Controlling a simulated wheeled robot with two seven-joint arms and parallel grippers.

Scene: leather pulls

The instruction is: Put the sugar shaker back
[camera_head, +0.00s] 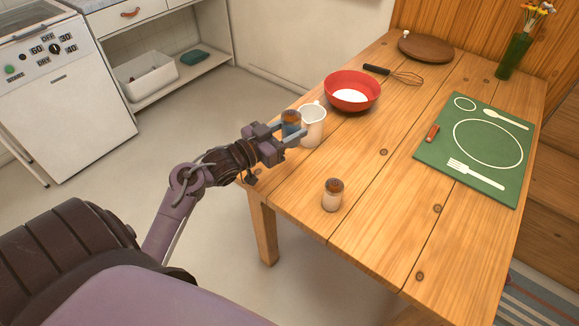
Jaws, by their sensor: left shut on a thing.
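My left gripper (291,137) is shut on a blue shaker with a brown top (291,121), near the table's left edge. The blue shaker looks upright, close beside a white jug (313,124); I cannot tell whether they touch or whether its base rests on the table. The gripper fingers hide its lower part. A second shaker, cream with a brown top (332,195), stands upright on the table nearer to me. I cannot tell from looks which shaker holds sugar. My right gripper is not in view.
On the wooden table (376,211) are a red bowl with white contents (351,92), a whisk (393,75), a round brown board (426,47), a green vase of flowers (513,55) and a green place mat (437,168) with a small reddish item (432,133). The table's near middle is mostly clear.

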